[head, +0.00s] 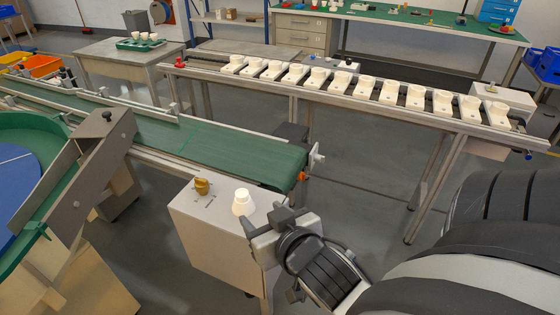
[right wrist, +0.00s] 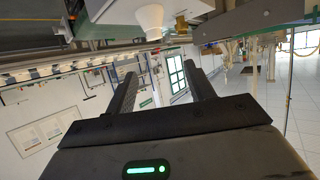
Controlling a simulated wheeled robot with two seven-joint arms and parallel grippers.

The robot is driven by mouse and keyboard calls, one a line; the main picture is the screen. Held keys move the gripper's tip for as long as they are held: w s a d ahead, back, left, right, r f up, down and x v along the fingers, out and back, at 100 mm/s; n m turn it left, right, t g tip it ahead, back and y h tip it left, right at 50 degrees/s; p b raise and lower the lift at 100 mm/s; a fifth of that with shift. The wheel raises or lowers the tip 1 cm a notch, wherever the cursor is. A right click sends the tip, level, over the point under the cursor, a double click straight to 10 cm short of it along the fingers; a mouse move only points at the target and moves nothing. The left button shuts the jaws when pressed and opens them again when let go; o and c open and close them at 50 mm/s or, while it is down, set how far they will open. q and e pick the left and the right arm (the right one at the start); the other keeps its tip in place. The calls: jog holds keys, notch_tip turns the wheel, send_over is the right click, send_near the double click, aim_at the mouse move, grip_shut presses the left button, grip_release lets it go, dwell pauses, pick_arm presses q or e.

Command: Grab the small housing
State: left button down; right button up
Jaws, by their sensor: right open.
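A white small housing (head: 243,203), stepped and narrower at the top, stands upright on the light grey cabinet (head: 215,240) at the end of the green conveyor. My right gripper (head: 268,222) is just to the right of the housing, apart from it as far as I can tell. In the right wrist view the jaws (right wrist: 160,75) are spread with nothing between them. My left gripper is not in view.
A brass-coloured part (head: 202,186) stands on the cabinet left of the housing. The green conveyor belt (head: 225,148) ends just behind. A long rack (head: 455,138) with several white cup-shaped pieces runs across the back. A grey chute (head: 85,170) stands at the left.

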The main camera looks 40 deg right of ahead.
aim_at(243, 195)
jog(key=x, duration=1)
jog(key=shift+d, duration=0.3)
jog(key=shift+s+f+x, duration=0.1)
jog(key=shift+f+x, duration=0.05)
jog(key=shift+x, duration=0.75)
jog(key=shift+s+f+x, duration=0.1)
jog(key=shift+f+x, duration=0.05)
jog(key=shift+x, duration=0.75)
jog(key=shift+f+x, duration=0.15)
jog(key=shift+x, duration=0.75)
jog(key=shift+s+d, duration=0.1)
jog(key=c, duration=1)
